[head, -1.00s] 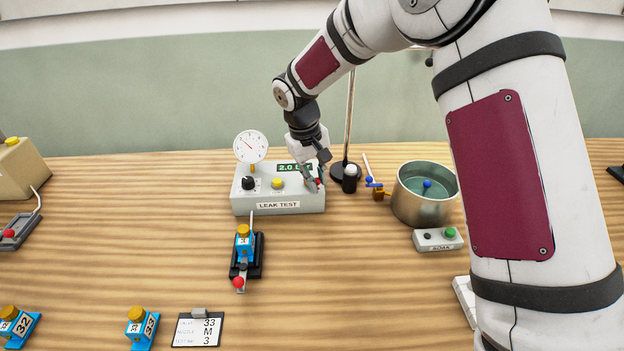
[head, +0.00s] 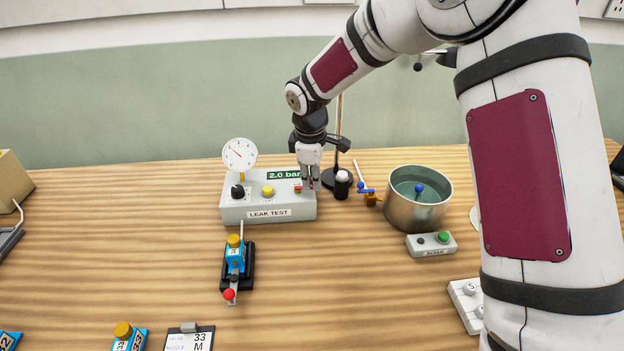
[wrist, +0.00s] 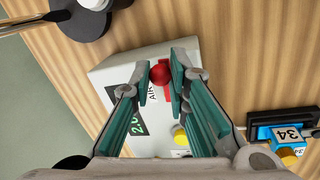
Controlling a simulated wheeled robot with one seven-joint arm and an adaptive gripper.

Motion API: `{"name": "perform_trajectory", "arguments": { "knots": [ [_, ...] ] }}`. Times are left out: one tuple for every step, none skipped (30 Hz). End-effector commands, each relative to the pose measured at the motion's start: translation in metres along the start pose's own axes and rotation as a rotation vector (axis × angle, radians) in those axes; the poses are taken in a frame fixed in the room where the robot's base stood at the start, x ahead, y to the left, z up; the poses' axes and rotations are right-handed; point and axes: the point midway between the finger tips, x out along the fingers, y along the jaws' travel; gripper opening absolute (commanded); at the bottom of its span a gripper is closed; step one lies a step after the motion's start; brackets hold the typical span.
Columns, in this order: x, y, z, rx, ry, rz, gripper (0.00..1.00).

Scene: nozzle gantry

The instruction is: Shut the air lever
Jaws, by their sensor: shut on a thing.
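The air lever (wrist: 160,74) is a red knob with a red base on the grey leak test box (head: 240,210), next to the label AIR. In the head view the red part of the air lever (head: 298,189) shows at the right end of the box, beside my fingertips. My gripper (head: 309,184) points down over that end. In the wrist view my gripper (wrist: 162,76) has its two teal-lined fingers on either side of the red knob, shut on it. The fingers partly hide the lever's base.
The box carries a dial gauge (head: 239,154), a yellow button (head: 268,191) and a 2.0 bar display (head: 284,175). A black stand and a small dark bottle (head: 342,185) stand close right, then a metal pot (head: 418,205). A blue valve (head: 236,258) sits in front.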

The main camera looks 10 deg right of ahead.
Motion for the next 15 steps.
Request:
{"name": "perform_trajectory", "arguments": {
  "knots": [
    [-0.0002, 0.0011, -0.0012, -0.020, 0.007, 0.001, 0.00],
    [-0.0001, 0.0015, -0.0014, -0.033, 0.009, 0.001, 0.00],
    [0.0000, 0.0020, -0.0015, -0.047, 0.012, 0.001, 0.00],
    [0.0000, 0.0023, -0.0016, -0.057, 0.014, 0.001, 0.00],
    [0.0001, 0.0026, -0.0017, -0.065, 0.016, 0.001, 0.00],
    [0.0001, 0.0029, -0.0018, -0.074, 0.017, 0.001, 0.00],
    [0.0001, 0.0031, -0.0019, -0.081, 0.019, 0.001, 0.00],
    [0.0001, 0.0033, -0.0019, -0.087, 0.020, 0.001, 0.00],
    [0.0002, 0.0034, -0.0020, -0.092, 0.021, 0.001, 0.00],
    [0.0002, 0.0035, -0.0020, -0.096, 0.021, 0.001, 0.00],
    [0.0002, 0.0036, -0.0021, -0.098, 0.022, 0.001, 0.00],
    [0.0002, 0.0037, -0.0021, -0.101, 0.022, 0.001, 0.00],
    [0.0002, 0.0037, -0.0022, -0.102, 0.023, 0.001, 0.00],
    [0.0002, 0.0038, -0.0022, -0.103, 0.023, 0.001, 0.00],
    [0.0002, 0.0038, -0.0023, -0.104, 0.023, 0.001, 0.00]
  ]
}}
